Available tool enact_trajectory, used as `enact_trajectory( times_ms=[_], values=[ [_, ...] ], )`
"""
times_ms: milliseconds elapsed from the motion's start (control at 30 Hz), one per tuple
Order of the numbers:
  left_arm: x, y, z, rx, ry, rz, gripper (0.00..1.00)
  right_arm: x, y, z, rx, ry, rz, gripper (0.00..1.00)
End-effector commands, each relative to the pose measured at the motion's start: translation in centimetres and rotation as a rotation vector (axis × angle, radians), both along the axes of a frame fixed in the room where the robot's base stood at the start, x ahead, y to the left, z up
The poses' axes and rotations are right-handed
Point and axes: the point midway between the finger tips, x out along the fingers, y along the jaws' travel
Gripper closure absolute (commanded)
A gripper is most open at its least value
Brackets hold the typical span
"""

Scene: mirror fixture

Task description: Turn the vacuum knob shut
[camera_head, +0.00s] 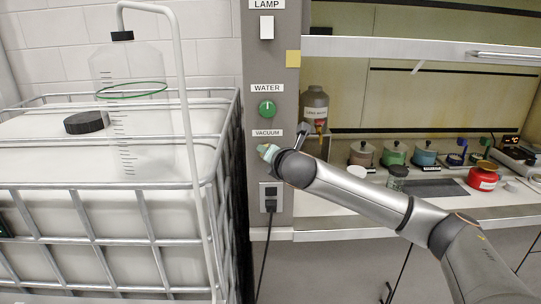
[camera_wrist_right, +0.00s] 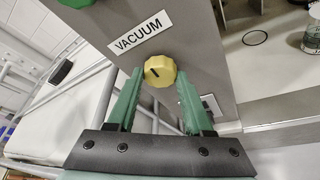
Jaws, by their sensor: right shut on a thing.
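The vacuum knob (camera_wrist_right: 160,71) is yellow and round with a short dark pointer mark. It sits on the grey panel just below the VACUUM label (camera_wrist_right: 140,32). My right gripper (camera_wrist_right: 160,76) has one green finger on each side of the knob and is shut on it. In the head view my right arm comes in from the right, and the right gripper (camera_head: 267,151) is at the panel below the VACUUM label; the knob is mostly hidden there. My left gripper is not in view.
The green WATER knob (camera_head: 267,109) is just above the VACUUM label. A socket (camera_head: 271,197) with a plugged cord is below. A caged white tank (camera_head: 110,215) with a clear bottle (camera_head: 130,90) stands left. The fume hood counter (camera_head: 440,208) at right holds several containers.

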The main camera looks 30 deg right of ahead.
Motion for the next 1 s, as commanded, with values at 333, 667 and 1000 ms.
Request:
enact_trajectory(
  times_ms=[333, 667, 1000],
  values=[
    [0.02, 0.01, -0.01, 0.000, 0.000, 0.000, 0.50, 0.04, 0.14, -0.12, -0.055, 0.036, 0.002, 1.00],
    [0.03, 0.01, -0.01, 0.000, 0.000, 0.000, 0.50, 0.02, 0.13, -0.14, -0.058, 0.038, 0.002, 1.00],
    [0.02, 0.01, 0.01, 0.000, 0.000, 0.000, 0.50, 0.03, 0.08, -0.05, -0.056, 0.035, 0.001, 0.19]
  ],
)
